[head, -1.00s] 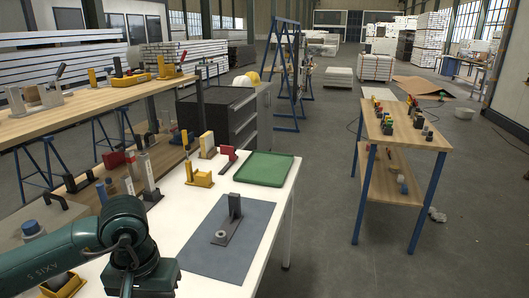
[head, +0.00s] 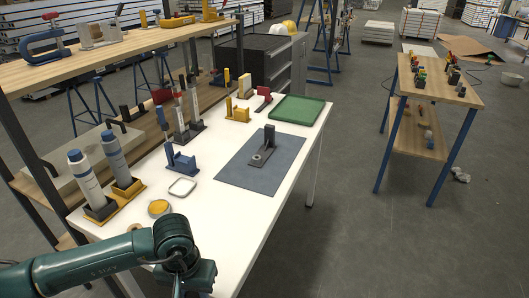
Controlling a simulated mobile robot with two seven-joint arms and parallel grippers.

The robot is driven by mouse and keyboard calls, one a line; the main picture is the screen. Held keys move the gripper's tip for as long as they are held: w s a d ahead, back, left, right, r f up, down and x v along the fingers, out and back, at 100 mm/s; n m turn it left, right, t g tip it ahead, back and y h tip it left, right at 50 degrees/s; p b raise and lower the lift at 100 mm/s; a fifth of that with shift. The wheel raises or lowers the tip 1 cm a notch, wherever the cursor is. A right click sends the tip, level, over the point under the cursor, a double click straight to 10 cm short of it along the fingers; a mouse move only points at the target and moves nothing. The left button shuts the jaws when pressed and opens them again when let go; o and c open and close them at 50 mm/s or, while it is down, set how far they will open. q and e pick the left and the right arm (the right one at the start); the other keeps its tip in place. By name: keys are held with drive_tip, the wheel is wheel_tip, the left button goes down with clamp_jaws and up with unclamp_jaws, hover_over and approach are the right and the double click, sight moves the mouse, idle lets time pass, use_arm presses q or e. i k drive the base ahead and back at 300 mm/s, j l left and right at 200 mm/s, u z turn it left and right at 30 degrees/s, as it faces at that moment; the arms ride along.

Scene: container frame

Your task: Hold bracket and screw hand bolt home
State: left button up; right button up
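A dark grey upright bracket (head: 268,139) stands on the blue-grey mat (head: 238,171) on the white table. A round grey ring-like part (head: 257,160) sits at the near end of its base. I cannot tell whether it is a boss, a nut or the hand bolt, and I see no other clear hand bolt. My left arm comes in at the lower left, over the near edge of the table and well apart from the bracket. Its fingers do not show. My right gripper is out of view.
A green tray (head: 297,110) lies behind the mat. Left of it stand a yellow holder (head: 238,114), a blue holder (head: 181,160), a small white dish (head: 182,187) and two white-and-blue bottles (head: 87,180). Wooden shelving (head: 110,47) borders the left.

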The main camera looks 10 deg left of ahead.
sight(262, 154)
drive_tip(key=l+u, duration=0.1)
drive_tip(key=u, duration=0.35)
drive_tip(key=i+l+u, duration=0.1)
drive_tip(key=u, duration=0.35)
drive_tip(key=l+u, duration=0.15)
drive_tip(key=u, duration=0.3)
drive_tip(key=l+u, duration=0.6)
drive_tip(key=l, duration=0.25)
drive_tip(key=l+u, duration=0.1)
drive_tip(key=l, duration=0.35)
drive_tip(key=k+l+u, duration=0.15)
drive_tip(key=l, duration=0.3)
drive_tip(key=l+u, duration=0.1)
drive_tip(key=l, duration=0.35)
drive_tip(key=k+l+u, duration=0.15)
drive_tip(key=l, duration=0.3)
drive_tip(key=k+l, duration=0.1)
drive_tip(key=l, duration=0.3)
drive_tip(key=k+l, duration=0.1)
drive_tip(key=l, duration=0.3)
drive_tip(key=k+l, duration=0.1)
drive_tip(key=l, duration=0.3)
drive_tip(key=k+l, duration=0.1)
drive_tip(key=l, duration=0.3)
